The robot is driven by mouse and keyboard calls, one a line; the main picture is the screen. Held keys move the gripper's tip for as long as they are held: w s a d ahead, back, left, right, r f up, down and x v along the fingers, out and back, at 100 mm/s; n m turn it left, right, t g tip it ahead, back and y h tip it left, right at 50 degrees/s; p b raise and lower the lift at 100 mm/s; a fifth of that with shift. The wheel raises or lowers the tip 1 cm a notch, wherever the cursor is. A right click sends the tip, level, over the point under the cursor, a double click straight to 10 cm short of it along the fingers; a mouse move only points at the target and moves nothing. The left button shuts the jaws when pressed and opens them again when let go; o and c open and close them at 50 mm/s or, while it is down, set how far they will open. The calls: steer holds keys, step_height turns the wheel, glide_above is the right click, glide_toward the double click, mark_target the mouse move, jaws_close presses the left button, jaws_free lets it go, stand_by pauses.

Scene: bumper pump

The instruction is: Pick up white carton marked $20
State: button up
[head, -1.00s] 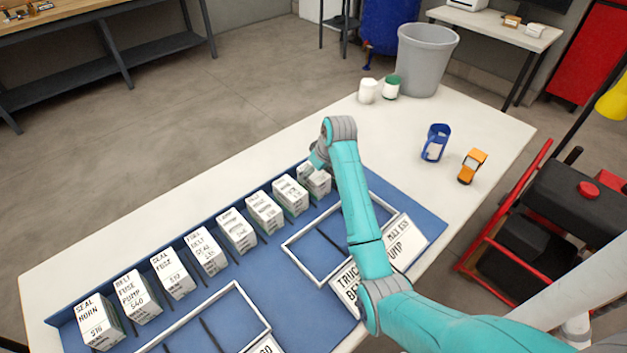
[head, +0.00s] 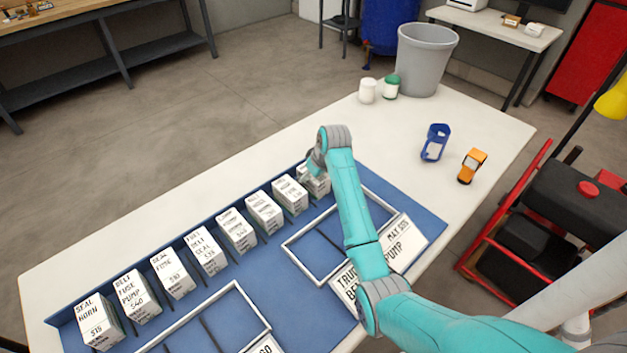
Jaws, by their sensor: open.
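Several white cartons with black print stand in a row on the blue mat (head: 232,278). Legible ones include one marked $15 (head: 97,322) at the near left end and one marked $40 (head: 138,297). The prices on the cartons toward the right end, such as this carton (head: 290,194), are too small to read surely, so I cannot tell which is $20. My gripper (head: 311,173) is open and low over the rightmost carton (head: 318,186), partly covering it. I cannot tell whether it touches that carton.
White rectangular frames (head: 287,247) and printed cards (head: 402,240) lie on the mat.

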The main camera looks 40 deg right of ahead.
steer(key=shift+f, duration=0.1)
steer(key=c, duration=1.5)
